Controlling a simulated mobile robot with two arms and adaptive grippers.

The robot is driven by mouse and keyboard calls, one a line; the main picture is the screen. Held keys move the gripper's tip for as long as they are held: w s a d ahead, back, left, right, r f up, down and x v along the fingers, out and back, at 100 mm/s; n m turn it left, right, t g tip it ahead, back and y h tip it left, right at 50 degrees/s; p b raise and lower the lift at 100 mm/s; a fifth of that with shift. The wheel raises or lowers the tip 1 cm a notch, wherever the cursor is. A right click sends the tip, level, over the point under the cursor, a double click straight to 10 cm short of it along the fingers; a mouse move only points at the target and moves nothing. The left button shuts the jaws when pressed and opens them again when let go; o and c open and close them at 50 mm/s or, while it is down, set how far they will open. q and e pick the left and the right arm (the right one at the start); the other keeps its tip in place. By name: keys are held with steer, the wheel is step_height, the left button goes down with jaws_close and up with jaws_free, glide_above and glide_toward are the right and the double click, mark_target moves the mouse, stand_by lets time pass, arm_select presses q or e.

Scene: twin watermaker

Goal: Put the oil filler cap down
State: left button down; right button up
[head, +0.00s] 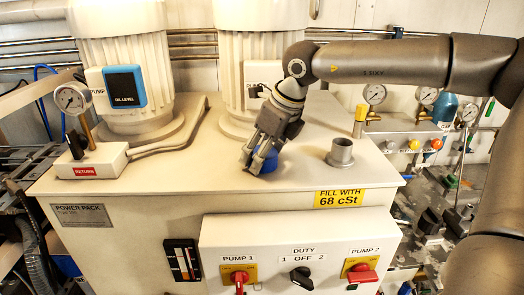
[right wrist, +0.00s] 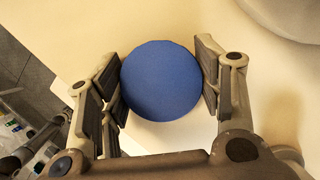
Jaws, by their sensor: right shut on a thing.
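The oil filler cap (head: 265,161) is round and blue. My right gripper (head: 260,158) reaches down to the pale top of the power pack (head: 215,170) and is shut on the cap. In the right wrist view the cap (right wrist: 161,82) sits between the two fingers of the right gripper (right wrist: 162,88), with a pad at each side. The cap is at or just above the power pack's top; I cannot tell if it touches. The open grey filler neck (head: 341,152) stands to the right of the cap. My left gripper is not in view.
Two large pale pump motors (head: 122,70) stand at the back of the top. A return block with a gauge (head: 98,160) is at the left. A yellow-capped post (head: 360,120) rises behind the filler neck. The top left of the cap is clear.

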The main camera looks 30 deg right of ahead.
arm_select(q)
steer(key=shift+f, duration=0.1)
arm_select(e)
steer(key=shift+f+b, duration=0.15)
steer(key=shift+b, duration=0.15)
steer(key=o, duration=1)
steer(key=shift+c, duration=0.2)
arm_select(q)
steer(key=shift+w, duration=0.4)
arm_select(e)
steer(key=shift+o, duration=1.4)
steer(key=shift+r, duration=0.35)
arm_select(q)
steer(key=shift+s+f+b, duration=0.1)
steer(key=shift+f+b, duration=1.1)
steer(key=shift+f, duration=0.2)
arm_select(e)
steer(key=v, duration=1.1)
steer(key=shift+s+r, duration=0.25)
steer(key=shift+r, duration=0.05)
